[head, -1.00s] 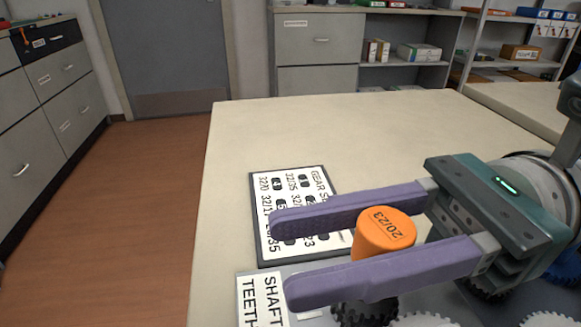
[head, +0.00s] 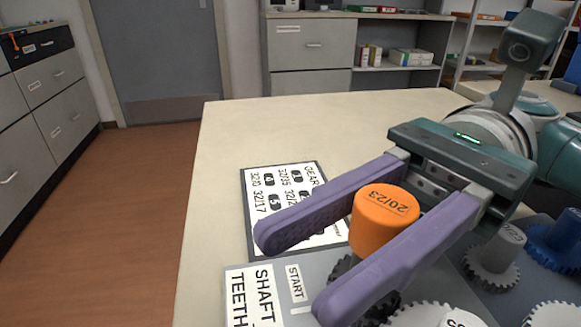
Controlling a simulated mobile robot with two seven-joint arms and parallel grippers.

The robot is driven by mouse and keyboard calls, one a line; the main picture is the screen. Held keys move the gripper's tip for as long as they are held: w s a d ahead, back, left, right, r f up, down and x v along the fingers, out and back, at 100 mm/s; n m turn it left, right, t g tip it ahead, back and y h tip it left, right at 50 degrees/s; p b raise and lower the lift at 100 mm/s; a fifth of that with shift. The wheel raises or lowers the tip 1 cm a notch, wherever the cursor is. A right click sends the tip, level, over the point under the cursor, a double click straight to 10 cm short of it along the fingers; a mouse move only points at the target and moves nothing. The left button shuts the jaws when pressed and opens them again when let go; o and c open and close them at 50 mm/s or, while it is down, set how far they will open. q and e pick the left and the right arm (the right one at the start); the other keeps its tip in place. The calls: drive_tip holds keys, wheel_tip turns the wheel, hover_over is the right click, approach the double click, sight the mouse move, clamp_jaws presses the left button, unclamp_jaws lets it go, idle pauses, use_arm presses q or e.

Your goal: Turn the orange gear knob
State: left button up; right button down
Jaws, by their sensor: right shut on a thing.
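The orange gear knob (head: 383,222) is an upright cylinder marked 20/23 on its top. It stands above a dark gear (head: 384,305) on the grey board (head: 430,285) at the lower right of the head view. My right gripper (head: 290,265) has its two purple fingers on either side of the knob and is shut on it. The fingertips reach past the knob toward the lower left, and the near finger hides the knob's lower right side and part of the dark gear. My left gripper is not in view.
A gear chart (head: 262,202) lies behind the fingers, partly covered. A shaft and teeth label (head: 255,297) and a START label (head: 297,283) are on the board. A grey knob (head: 498,250), a blue knob (head: 557,235) and white gears stand at the right. The table (head: 290,125) is clear behind.

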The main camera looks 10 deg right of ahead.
drive_tip(key=c, duration=0.5)
unclamp_jaws()
drive_tip(key=shift+w+d, duration=0.2)
drive_tip(key=shift+d, duration=0.2)
drive_tip(key=b+v, duration=0.1)
drive_tip(key=v, duration=0.4)
drive_tip(key=shift+w+d+f+b, duration=0.1)
drive_tip(key=shift+d+b, duration=0.1)
drive_tip(key=shift+b, duration=0.15)
drive_tip(key=shift+w+d, duration=0.2)
drive_tip(key=shift+d, duration=0.35)
